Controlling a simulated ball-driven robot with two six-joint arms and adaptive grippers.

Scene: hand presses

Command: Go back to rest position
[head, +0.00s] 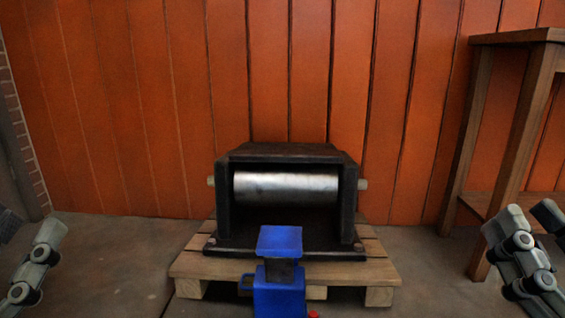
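My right gripper (528,240) is at the right edge, with grey jointed fingers pointing up. Its fingers are apart and I see nothing between them. Part of my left gripper (25,250) shows at the left edge, with one grey finger clear and a dark part cut off by the frame. Both grippers are apart from the press. The black press (290,155) with a shiny metal roller (285,186) stands in the middle on a wooden pallet (375,268).
A blue block-shaped device (280,240) stands in front of the press, with a small red part (313,314) at its foot. A wooden table (520,100) stands at the right. An orange plank wall (150,110) closes the back. Grey floor is clear on both sides of the pallet.

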